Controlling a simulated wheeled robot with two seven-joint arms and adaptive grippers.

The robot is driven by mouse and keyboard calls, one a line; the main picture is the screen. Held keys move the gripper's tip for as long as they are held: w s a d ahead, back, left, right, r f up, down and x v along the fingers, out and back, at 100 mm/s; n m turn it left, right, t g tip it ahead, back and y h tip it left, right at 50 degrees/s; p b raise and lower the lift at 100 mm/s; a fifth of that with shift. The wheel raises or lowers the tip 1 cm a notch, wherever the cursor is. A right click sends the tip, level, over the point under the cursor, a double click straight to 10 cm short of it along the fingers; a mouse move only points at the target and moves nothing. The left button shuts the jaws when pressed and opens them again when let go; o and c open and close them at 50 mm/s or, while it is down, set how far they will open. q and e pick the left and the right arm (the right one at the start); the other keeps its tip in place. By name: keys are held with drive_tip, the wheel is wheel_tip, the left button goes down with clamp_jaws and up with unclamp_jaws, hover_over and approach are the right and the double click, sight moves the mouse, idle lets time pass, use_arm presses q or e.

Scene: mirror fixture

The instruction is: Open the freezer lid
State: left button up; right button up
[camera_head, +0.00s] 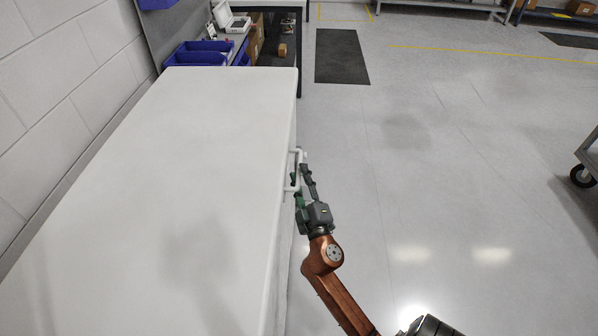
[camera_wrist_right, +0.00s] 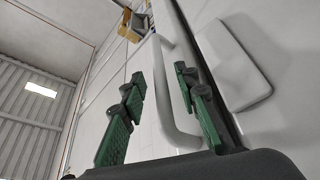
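The white freezer lid (camera_head: 190,150) lies flat and looks closed on the freezer along the left wall. A white bar handle (camera_head: 299,170) sticks out from its right edge. My right gripper (camera_head: 304,180) is at this handle, its arm coming from the lower right. In the right wrist view the green-padded fingers of my right gripper (camera_wrist_right: 162,115) are spread apart, with the handle (camera_wrist_right: 162,85) passing between them. The fingers are not closed on it; contact with one finger cannot be told. My left gripper is not in view.
Blue bins (camera_head: 198,54) and boxes stand on a bench beyond the freezer's far end. A dark mat (camera_head: 341,56) lies on the floor. A grey cart (camera_head: 588,160) is at the right edge. The floor right of the freezer is clear.

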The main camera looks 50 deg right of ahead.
drive_tip(key=shift+x, duration=0.9)
drive_tip(key=shift+c, duration=0.3)
clamp_jaws()
drive_tip(key=shift+f, duration=0.1)
